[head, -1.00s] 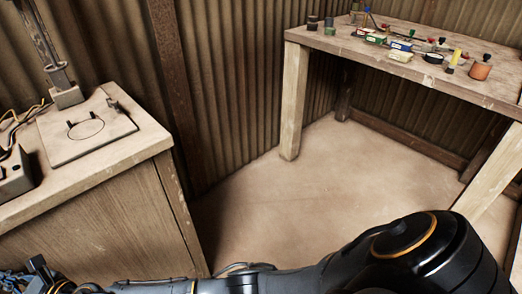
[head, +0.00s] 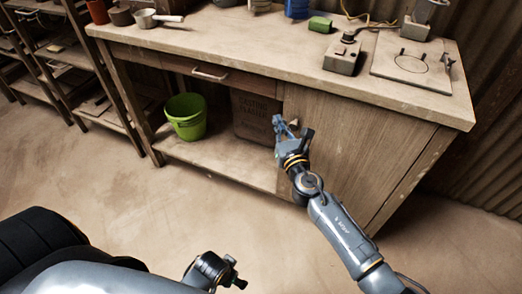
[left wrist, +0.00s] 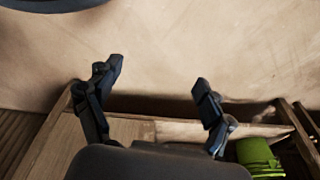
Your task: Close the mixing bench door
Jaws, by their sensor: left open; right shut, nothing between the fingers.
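The mixing bench (head: 235,45) stands across the head view. Its wooden door (head: 350,140) is on the right of the bench front and looks flush, or nearly flush, with it. A small pale knob (head: 295,123) shows near the door's upper left edge. My right gripper (head: 292,128) is shut and empty, right at the knob and in front of the door's left edge; contact is unclear. My left gripper (head: 236,272) is low in the head view, apart from the bench. It is open and empty in the left wrist view (left wrist: 161,82), above the floor.
Shelving (head: 75,60) is at the far left. The floor before the bench is clear.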

